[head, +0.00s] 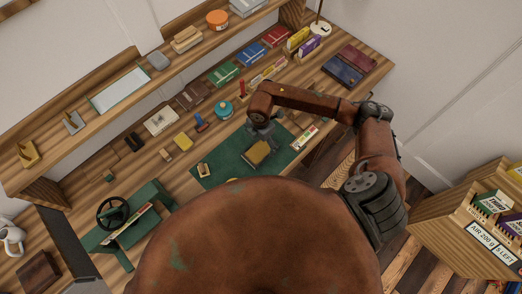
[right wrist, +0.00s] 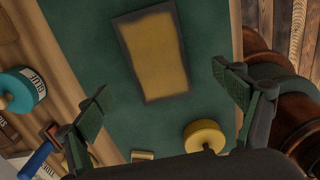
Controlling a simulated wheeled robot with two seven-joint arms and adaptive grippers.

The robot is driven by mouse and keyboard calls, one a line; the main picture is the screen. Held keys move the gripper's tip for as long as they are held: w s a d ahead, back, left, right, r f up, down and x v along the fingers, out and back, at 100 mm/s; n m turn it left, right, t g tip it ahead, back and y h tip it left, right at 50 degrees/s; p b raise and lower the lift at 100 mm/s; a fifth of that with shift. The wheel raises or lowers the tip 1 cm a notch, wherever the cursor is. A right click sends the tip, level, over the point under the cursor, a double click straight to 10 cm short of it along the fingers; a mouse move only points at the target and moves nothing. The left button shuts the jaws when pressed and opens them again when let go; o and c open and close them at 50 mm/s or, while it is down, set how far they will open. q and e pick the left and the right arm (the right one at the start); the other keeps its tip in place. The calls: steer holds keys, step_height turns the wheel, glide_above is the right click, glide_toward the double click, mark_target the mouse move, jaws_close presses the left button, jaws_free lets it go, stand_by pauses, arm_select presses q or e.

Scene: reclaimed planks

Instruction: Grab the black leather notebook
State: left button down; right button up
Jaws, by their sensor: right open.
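A flat rectangular item (head: 257,153) with a dark border and an ochre-yellow face lies on the green mat (head: 225,165). It also shows in the right wrist view (right wrist: 155,52). I cannot tell if it is the black leather notebook; no plainly black notebook stands out elsewhere. My right gripper (head: 262,133) is above the mat, over the far side of this item. In the right wrist view its fingers are spread wide and empty, with the item ahead between them and apart from both. My left gripper is not in view.
A yellow round item (right wrist: 205,137) lies on the mat near my right finger. Blue and dark-red books (head: 345,70) lie at the back right. A long shelf (head: 150,80) runs behind.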

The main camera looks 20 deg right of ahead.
mark_target(261, 149)
steer(key=f, duration=0.7)
steer(key=shift+w+d, duration=0.1)
steer(key=shift+w, duration=0.2)
steer(key=c, duration=1.4)
steer(key=shift+r, duration=0.1)
